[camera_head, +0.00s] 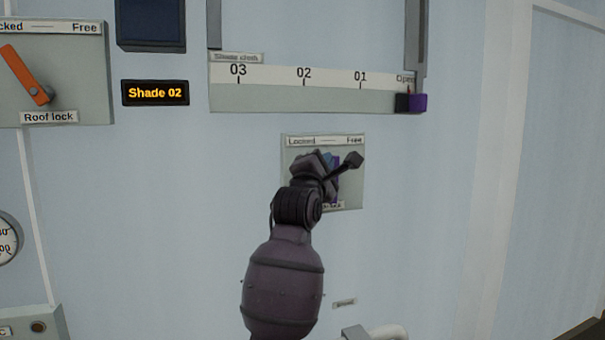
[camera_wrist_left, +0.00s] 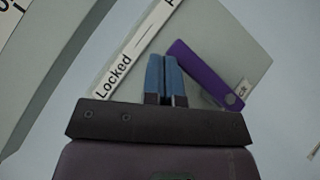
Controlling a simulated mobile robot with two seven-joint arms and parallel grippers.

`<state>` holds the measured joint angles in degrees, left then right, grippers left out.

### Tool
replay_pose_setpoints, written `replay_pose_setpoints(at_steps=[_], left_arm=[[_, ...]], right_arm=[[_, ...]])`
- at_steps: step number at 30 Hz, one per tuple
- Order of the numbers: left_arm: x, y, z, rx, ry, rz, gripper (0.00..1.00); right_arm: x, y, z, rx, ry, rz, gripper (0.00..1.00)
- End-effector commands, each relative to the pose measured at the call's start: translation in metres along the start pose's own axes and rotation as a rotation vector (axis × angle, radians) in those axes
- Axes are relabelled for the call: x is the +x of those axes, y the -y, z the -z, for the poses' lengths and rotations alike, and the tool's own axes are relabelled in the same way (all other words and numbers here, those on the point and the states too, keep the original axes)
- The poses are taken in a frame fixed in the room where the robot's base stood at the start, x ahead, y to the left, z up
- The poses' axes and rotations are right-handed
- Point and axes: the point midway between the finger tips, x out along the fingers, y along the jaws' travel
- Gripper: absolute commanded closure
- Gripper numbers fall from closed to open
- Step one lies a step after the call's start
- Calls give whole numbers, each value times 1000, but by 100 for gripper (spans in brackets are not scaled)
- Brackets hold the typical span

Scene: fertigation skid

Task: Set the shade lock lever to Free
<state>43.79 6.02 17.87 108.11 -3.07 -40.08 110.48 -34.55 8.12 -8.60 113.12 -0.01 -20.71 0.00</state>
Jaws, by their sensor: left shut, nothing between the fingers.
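The shade lock plate (camera_head: 352,193) is on the pale wall, labelled Locked at left and Free at right. Its purple lever (camera_head: 335,170) is partly hidden behind my left gripper in the head view. In the left wrist view the lever (camera_wrist_left: 207,73) stands about midway between the two labels, its free end near the label strip. My left gripper (camera_wrist_left: 168,58) is shut and empty, with blue fingers. It is on the Locked side of the lever, very close to its free end. I cannot tell whether they touch. My right gripper is not in view.
Above the plate is the shade cloth scale (camera_head: 305,98), with a black and purple marker (camera_head: 411,103) at Open. A display (camera_head: 155,93) reads Shade 02. The Roof lock plate (camera_head: 80,75) has an orange lever (camera_head: 24,75). A pale pipe (camera_head: 390,332) shows below; wall to the right is clear.

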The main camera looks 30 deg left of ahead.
Motion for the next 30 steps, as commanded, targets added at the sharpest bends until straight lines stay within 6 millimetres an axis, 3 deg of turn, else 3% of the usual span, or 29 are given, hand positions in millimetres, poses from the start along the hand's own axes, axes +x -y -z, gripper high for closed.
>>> replay_pose_setpoints(at_steps=[11, 20, 30], left_arm=[[22, 7, -12, -3, 0, 1, 100], [30, 11, -20, 197, 2, 195, 100], [35, 17, -24, 273, 1, 274, 100]], right_arm=[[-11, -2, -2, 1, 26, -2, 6], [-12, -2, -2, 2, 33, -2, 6], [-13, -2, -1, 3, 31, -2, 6]])
